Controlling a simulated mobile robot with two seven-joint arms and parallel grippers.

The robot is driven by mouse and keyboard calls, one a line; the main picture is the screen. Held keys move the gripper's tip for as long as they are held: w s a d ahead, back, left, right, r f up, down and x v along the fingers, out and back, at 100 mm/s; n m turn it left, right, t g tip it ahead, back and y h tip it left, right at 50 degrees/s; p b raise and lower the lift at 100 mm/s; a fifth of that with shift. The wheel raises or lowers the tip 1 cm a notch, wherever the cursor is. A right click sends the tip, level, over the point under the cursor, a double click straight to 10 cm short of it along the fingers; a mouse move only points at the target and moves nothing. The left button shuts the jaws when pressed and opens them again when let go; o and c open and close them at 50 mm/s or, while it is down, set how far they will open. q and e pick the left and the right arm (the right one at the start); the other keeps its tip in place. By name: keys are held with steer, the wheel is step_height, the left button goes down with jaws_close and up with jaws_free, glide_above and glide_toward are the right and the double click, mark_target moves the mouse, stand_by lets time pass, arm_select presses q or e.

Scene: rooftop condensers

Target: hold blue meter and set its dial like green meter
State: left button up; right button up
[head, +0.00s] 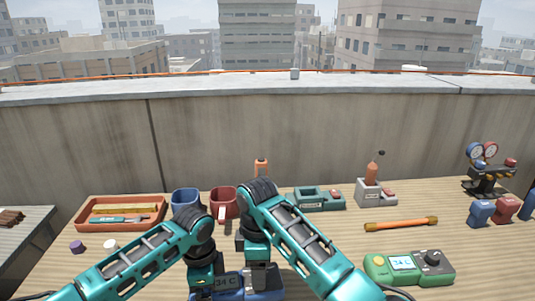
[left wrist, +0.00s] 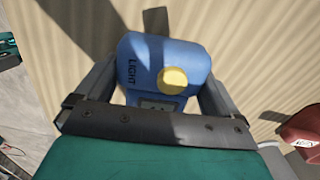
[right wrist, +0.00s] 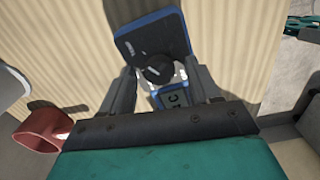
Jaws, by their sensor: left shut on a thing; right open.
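The green meter (head: 410,266) lies on the table at right, with a yellow button, a lit screen and a black dial (head: 432,257). Its reading is too small to tell.
A blue mug (head: 185,199) and a red mug (head: 223,203) stand behind my arms. An orange tray (head: 121,226) with tools is at left. An orange-and-yellow rod (head: 400,223) lies behind the green meter. A gauge set (head: 488,178) stands at far right. The wall closes off the back.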

arm_select(q)
steer(key=shift+r, duration=0.1)
arm_select(e)
steer(key=n, duration=1)
steer(key=shift+n, duration=0.3)
step_height(320, 180, up, 12)
steer(key=w+d+r+m+t, duration=0.2)
steer(key=w+r+m+t, duration=0.15)
steer(key=w+t, duration=0.55)
steer(key=w+d+r+t, duration=0.1)
steer(key=w+r+t, duration=0.5)
steer(key=w+r, duration=0.2)
steer(key=shift+w+d+r, duration=0.25)
steer(key=shift+w+r, duration=0.15)
steer(key=shift+r, duration=0.85)
